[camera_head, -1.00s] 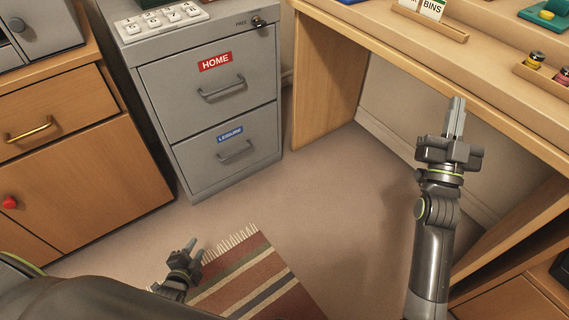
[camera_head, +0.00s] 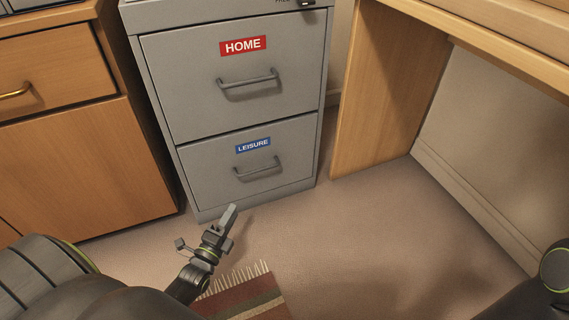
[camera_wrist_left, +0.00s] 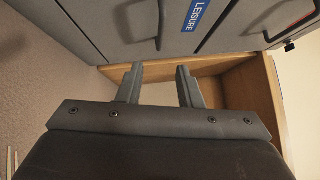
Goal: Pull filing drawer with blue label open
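The grey filing cabinet has a lower drawer (camera_head: 205,165) with a blue "LEISURE" label (camera_head: 253,145) and a grey bar handle (camera_head: 258,170) below the label. This drawer is shut. In the left wrist view the blue label (camera_wrist_left: 203,12) and the handle (camera_wrist_left: 160,22) show at the top. My left gripper (camera_head: 230,214) is in front of and below the lower drawer, left of its handle and apart from it. In the wrist view its two fingers (camera_wrist_left: 160,75) stand apart with nothing between them. My right gripper is out of view.
The upper drawer (camera_head: 190,85) with a red "HOME" label (camera_head: 243,46) is shut. A wooden cabinet (camera_head: 85,165) stands close on the left, a wooden desk (camera_head: 385,90) on the right. A striped rug (camera_head: 243,298) lies in front. The carpet before the drawers is otherwise clear.

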